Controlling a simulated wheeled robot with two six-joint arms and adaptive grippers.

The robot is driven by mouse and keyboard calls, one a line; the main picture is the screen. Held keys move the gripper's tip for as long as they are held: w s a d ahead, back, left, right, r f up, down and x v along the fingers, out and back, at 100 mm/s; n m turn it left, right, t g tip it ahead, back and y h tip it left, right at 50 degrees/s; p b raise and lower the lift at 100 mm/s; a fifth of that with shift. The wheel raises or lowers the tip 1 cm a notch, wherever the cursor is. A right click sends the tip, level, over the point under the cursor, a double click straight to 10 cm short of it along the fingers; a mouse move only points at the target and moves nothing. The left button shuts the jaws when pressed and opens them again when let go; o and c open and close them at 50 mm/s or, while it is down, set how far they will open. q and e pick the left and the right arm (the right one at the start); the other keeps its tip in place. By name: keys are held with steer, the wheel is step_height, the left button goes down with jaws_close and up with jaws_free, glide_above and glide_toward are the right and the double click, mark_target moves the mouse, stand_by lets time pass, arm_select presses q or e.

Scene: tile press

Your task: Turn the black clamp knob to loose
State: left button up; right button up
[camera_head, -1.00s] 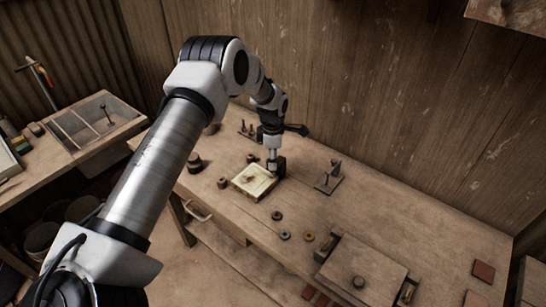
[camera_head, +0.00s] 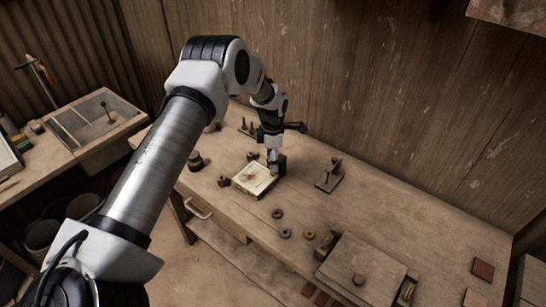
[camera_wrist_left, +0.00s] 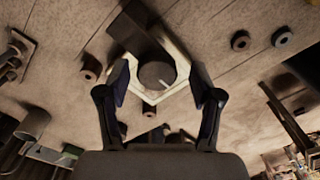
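In the left wrist view, the round black clamp knob (camera_wrist_left: 157,75) sits between the two fingers of my left gripper (camera_wrist_left: 160,84). A gap shows on each side of the knob, so the gripper is open around it without visible contact. A small pale mark shows at the knob's lower right edge. A dark arm (camera_wrist_left: 133,32) runs from the knob to the upper left, above a pale plate (camera_wrist_left: 178,62). In the head view, my left gripper (camera_head: 272,163) points down at the back edge of the pale tile plate (camera_head: 240,184), and the knob is hidden. My right gripper is not in view.
A small dark metal fixture (camera_head: 329,180) stands right of the plate. Several small rings, including a brass one (camera_head: 309,236), lie in front. A lidded box (camera_head: 375,260) is at the front right. The right middle of the bench (camera_head: 430,225) is clear.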

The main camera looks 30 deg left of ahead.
arm_select(q)
steer(key=shift+w+r, duration=0.1)
steer(key=shift+r, duration=0.15)
step_height(320, 180, up, 12)
steer(key=shift+f, duration=0.2)
stand_by(0.4)
